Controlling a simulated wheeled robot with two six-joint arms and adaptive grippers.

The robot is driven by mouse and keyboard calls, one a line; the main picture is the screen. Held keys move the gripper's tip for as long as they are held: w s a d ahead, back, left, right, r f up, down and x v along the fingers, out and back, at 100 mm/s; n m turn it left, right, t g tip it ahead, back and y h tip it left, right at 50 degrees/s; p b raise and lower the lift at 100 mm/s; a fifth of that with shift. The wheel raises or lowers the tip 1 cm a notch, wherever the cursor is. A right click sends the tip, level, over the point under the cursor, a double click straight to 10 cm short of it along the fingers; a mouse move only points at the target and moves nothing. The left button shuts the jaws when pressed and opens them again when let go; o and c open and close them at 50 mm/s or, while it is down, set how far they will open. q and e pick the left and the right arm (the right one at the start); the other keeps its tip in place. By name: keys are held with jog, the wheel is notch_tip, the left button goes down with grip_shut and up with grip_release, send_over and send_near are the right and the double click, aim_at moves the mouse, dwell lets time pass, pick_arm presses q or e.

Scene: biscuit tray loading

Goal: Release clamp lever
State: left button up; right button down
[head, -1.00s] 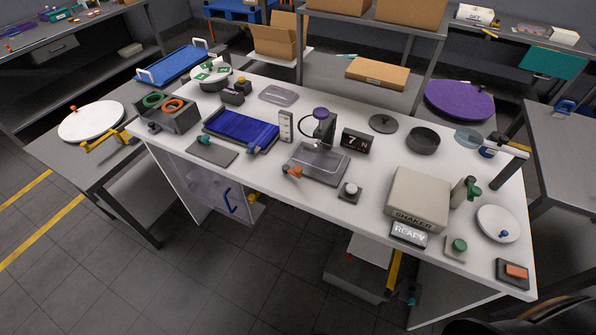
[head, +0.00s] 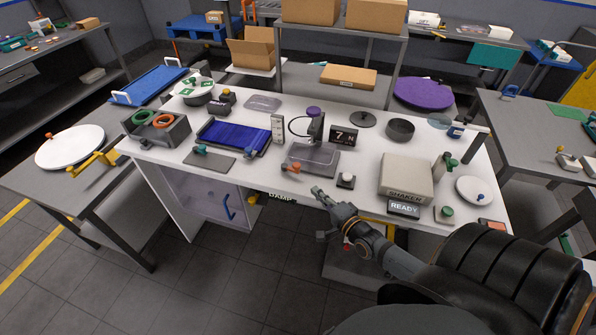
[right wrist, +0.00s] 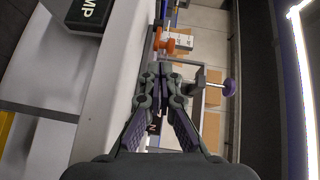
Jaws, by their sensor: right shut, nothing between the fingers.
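In the right wrist view an orange part that looks like the same lever (right wrist: 172,42) shows beyond my fingertips. A black CLAMP sign (head: 281,197) is on the bench's front edge, and its last letters show in the right wrist view (right wrist: 90,12). My right gripper (head: 317,191) is shut and empty at the bench's front edge, right of the lever and apart from it. My left gripper is out of view.
A black button box with a white button (head: 346,181) stands just right of my right gripper. The grey SHAKER box (head: 405,178) and the READY display (head: 404,208) are further right. A grey plate with a teal knob (head: 209,159) lies to the left.

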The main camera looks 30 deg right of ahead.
jog(key=d, duration=0.1)
jog(key=d+m, duration=0.1)
jog(key=d+t, duration=0.1)
jog(key=shift+d+r+m+h, duration=0.2)
jog(key=shift+r+m+h, duration=0.1)
jog(key=shift+r+m, duration=0.1)
jog(key=shift+a+r, duration=0.15)
jog(key=shift+a, duration=0.15)
jog(key=shift+w, duration=0.2)
jog(key=w+b, duration=0.1)
jog(key=w, duration=0.7)
jog(key=shift+w+d+b, duration=0.1)
jog(key=shift+w+b, duration=0.15)
jog(key=shift+b, duration=0.15)
jog(key=shift+w, duration=0.55)
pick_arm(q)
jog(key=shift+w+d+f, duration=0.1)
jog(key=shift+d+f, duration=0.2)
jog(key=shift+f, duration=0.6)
